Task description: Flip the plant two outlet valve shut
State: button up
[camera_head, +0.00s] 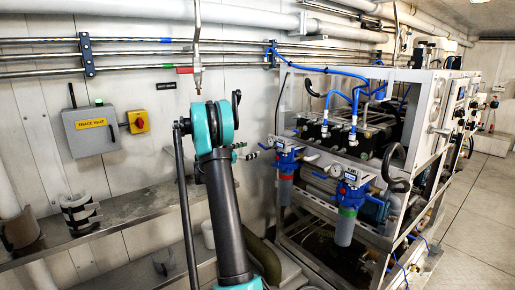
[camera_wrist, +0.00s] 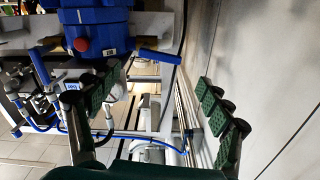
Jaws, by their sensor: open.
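My gripper (camera_wrist: 150,98) is open in the wrist view, its green-padded fingers wide apart with nothing between the pads. A blue lever handle (camera_wrist: 158,56) sticks out beside a large blue filter head (camera_wrist: 95,35), beyond the fingers. I cannot tell if this lever is the plant two outlet valve; I read no plant label on it. In the head view my gripper (camera_head: 252,152) is partly hidden behind my arm, close to the left blue filter (camera_head: 286,160). A second blue filter (camera_head: 348,195) hangs to its right. A red-handled valve (camera_head: 185,70) is on the wall piping.
A metal frame rack (camera_head: 440,135) with blue hoses and black equipment fills the right. A grey trace heat box (camera_head: 91,130) with a red and yellow switch (camera_head: 138,121) is on the left wall. Pipes run along the wall. Floor at the far right (camera_head: 475,215) is clear.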

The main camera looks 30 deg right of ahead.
aim_at(262, 146)
jog(key=shift+w+d, duration=0.2)
jog(key=shift+d, duration=2.7)
jog(key=shift+c, duration=0.2)
jog(key=c, duration=1.1)
